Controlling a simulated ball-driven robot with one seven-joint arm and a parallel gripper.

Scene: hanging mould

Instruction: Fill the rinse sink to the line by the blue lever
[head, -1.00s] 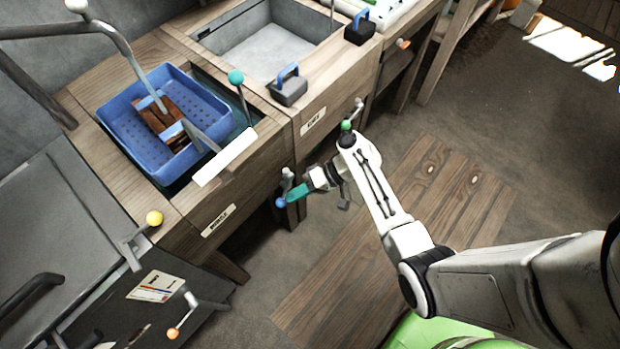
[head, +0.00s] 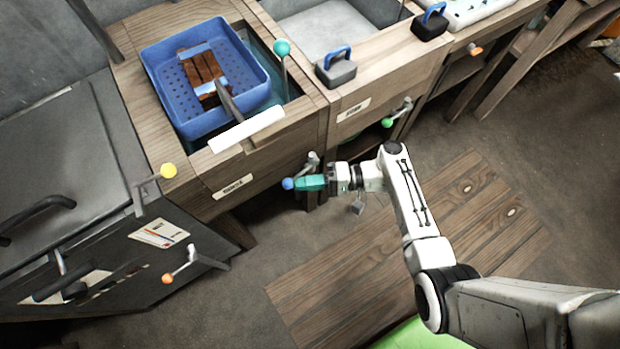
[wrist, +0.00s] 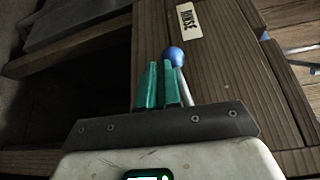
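The rinse sink (head: 189,134) is set in the wooden counter, with a RINSE label (head: 233,186) on its front. Teal water shows around a blue perforated basket (head: 257,92) in it. The fill line cannot be made out. The blue lever's ball knob (head: 288,183) is below the counter front, right of the label; it also shows in the wrist view (wrist: 174,57). My gripper (head: 300,183) has its teal fingertips right at the knob. In the wrist view the fingers (wrist: 160,66) are close together with nothing between them; the lever rod is right of them. Contact cannot be told.
A teal-knobbed lever (head: 282,47) stands beside the basket. A green-knobbed lever (head: 387,123) is to the right, yellow (head: 168,171) and orange (head: 167,278) ones to the left. An empty grey basin (head: 325,30) adjoins. The floor in front is open.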

